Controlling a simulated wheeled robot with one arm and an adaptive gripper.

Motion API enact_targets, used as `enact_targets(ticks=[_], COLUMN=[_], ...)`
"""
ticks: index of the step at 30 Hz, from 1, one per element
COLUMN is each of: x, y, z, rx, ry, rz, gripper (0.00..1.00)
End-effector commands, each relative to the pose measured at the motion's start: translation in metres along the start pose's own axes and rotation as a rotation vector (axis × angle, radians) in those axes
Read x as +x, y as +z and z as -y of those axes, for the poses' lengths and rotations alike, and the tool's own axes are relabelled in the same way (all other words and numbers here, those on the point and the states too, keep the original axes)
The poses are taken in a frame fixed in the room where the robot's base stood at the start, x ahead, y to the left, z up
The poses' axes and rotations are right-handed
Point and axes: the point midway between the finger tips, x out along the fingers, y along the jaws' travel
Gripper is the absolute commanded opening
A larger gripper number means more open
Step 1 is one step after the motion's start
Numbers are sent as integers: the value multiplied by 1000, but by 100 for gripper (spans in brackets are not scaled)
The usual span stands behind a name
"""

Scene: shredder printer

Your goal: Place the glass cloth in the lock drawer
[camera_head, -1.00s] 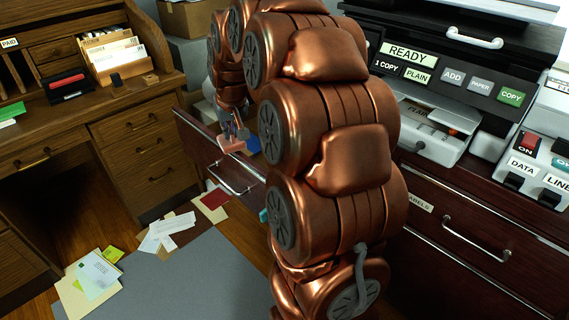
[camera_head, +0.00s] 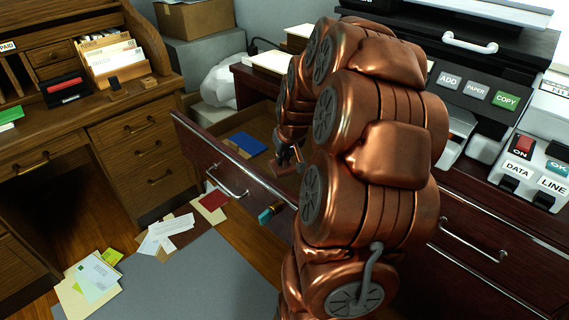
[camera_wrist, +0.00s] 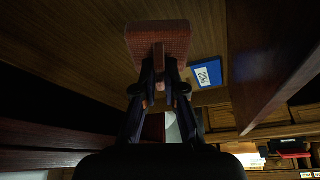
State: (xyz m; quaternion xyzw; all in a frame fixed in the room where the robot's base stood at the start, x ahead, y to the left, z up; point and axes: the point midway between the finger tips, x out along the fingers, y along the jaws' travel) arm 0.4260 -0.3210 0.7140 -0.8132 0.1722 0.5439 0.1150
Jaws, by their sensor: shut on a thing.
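The open drawer (camera_head: 205,158) has a dark red front with a metal handle and stands pulled out of the dark cabinet at the picture's middle. A teal-ended piece (camera_head: 268,213) sticks out of its front. My gripper (camera_head: 285,158) is inside the drawer, low over its wooden floor. In the wrist view my gripper (camera_wrist: 160,80) is shut on the glass cloth (camera_wrist: 158,38), a reddish-brown textured flat piece with a narrow upright part between the fingers. Whether the cloth touches the drawer floor I cannot tell. My arm hides the drawer's right part.
A blue labelled packet (camera_head: 247,144) lies in the drawer; it also shows in the wrist view (camera_wrist: 207,74). A wooden desk (camera_head: 140,100) stands at the left. Papers (camera_head: 95,275) lie on the floor. A copier (camera_head: 475,90) and a switch box (camera_head: 530,170) stand at the right.

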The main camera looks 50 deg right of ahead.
Motion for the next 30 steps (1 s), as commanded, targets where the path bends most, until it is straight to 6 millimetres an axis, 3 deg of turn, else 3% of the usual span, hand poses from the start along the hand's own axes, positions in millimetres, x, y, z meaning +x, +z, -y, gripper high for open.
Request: enact_targets(ticks=[24,30], x=[89,94], y=[40,41], z=[-1,-1], rx=[-2,-3], ry=[-3,-2], rz=[3,-1], gripper=[0,0])
